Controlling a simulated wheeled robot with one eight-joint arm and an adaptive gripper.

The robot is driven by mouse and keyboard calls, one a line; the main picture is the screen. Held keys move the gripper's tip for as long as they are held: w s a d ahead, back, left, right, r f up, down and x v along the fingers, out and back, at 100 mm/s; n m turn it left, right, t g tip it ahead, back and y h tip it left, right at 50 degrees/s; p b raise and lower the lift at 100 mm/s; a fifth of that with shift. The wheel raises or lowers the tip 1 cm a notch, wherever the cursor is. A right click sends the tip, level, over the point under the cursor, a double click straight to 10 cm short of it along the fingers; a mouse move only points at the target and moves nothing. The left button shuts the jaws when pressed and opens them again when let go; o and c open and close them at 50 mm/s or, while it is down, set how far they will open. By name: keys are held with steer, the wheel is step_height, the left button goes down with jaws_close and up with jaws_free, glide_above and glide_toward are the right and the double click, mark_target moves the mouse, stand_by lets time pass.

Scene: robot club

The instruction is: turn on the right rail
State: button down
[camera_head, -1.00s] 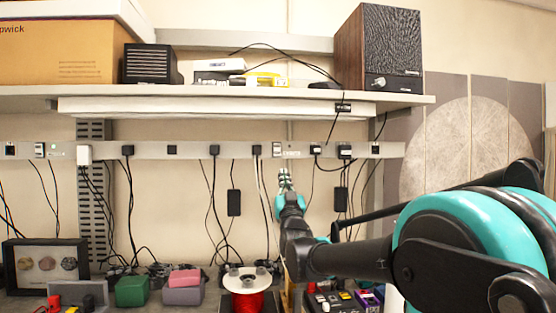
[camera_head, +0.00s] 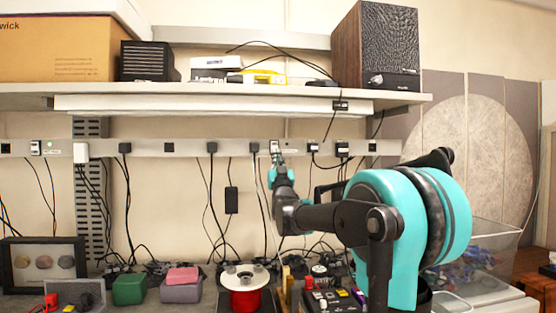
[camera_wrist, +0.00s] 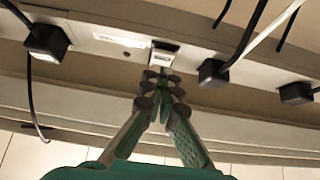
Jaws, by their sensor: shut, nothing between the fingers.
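The right rail (camera_head: 312,149) is a pale socket strip along the wall under the shelf, with several black plugs in it. Its small white rocker switch (camera_wrist: 163,54) shows in the wrist view; in the head view the switch (camera_head: 274,146) is just above my gripper. My gripper (camera_wrist: 163,76) is shut and empty, its fingertips together just below the switch in the wrist picture. I cannot tell whether they touch it. In the head view my gripper (camera_head: 277,159) is up at the rail, partly covering its lower edge. No lit light is clear on this rail.
The left rail has a similar switch (camera_head: 35,147) with a green light beside it. Black plugs (camera_wrist: 213,72) and (camera_wrist: 47,42) flank the switch, with hanging cables. Below stand a red spool (camera_head: 246,298) and several small items. A shelf (camera_head: 200,92) overhangs the rail.

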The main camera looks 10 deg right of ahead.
steer(key=shift+w+f, duration=0.1)
steer(key=shift+w, duration=0.45)
